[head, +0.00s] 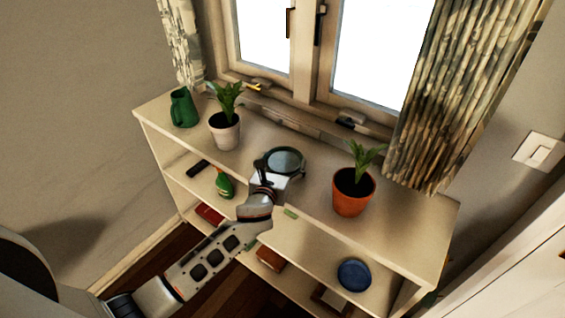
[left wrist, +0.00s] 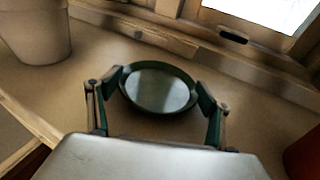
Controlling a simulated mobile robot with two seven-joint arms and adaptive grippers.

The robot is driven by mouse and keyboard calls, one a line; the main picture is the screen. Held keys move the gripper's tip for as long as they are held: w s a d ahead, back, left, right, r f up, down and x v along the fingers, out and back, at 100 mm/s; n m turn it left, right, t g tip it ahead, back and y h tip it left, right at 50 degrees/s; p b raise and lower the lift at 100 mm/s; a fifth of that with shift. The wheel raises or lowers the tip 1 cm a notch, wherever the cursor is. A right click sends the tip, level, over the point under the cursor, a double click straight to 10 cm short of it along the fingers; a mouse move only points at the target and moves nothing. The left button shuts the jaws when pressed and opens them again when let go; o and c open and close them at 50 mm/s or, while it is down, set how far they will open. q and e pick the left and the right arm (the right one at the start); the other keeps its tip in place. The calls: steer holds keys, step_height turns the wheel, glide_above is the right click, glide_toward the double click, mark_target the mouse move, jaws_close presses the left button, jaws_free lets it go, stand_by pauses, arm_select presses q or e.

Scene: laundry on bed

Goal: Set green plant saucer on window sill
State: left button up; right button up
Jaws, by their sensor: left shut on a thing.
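The green plant saucer (head: 287,161) is a round, shallow dish with a dark green rim and a pale, shiny inside. My left gripper (head: 276,163) is shut on it. In the left wrist view the saucer (left wrist: 160,92) sits between the two fingers of the left gripper (left wrist: 160,88), one on each side of its rim. The saucer is over the shelf top in front of the window; I cannot tell whether it touches the surface. The window sill (head: 290,117) runs along the foot of the window frame behind it. My right gripper is not in view.
On the shelf top (head: 407,222) stand a green jug (head: 183,108), a plant in a white pot (head: 225,131) and a plant in a terracotta pot (head: 352,195). Lower shelves hold a green spray bottle (head: 224,185) and a blue round dish (head: 354,275). A curtain (head: 450,85) hangs at right.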

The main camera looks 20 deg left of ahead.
arm_select(q)
steer(key=shift+f, duration=0.2)
steer(key=shift+f, duration=0.15)
steer(key=o, duration=1.2)
steer(key=s+r, duration=0.3)
steer(key=s, duration=0.8)
steer(key=s+a+f+n+g+h, duration=0.1)
steer(key=s+f+n+g, duration=0.1)
steer(key=s+f+n, duration=0.8)
steer(key=s+a+f+n+g+h, duration=0.1)
steer(key=s+a+f+n+g, duration=0.1)
steer(key=s+f+n, duration=0.9)
steer(key=s+n+g, duration=0.1)
steer(key=s+n, duration=0.1)
steer(key=n, duration=0.8)
steer(key=shift+f+n, duration=0.25)
steer(key=shift+n, duration=0.15)
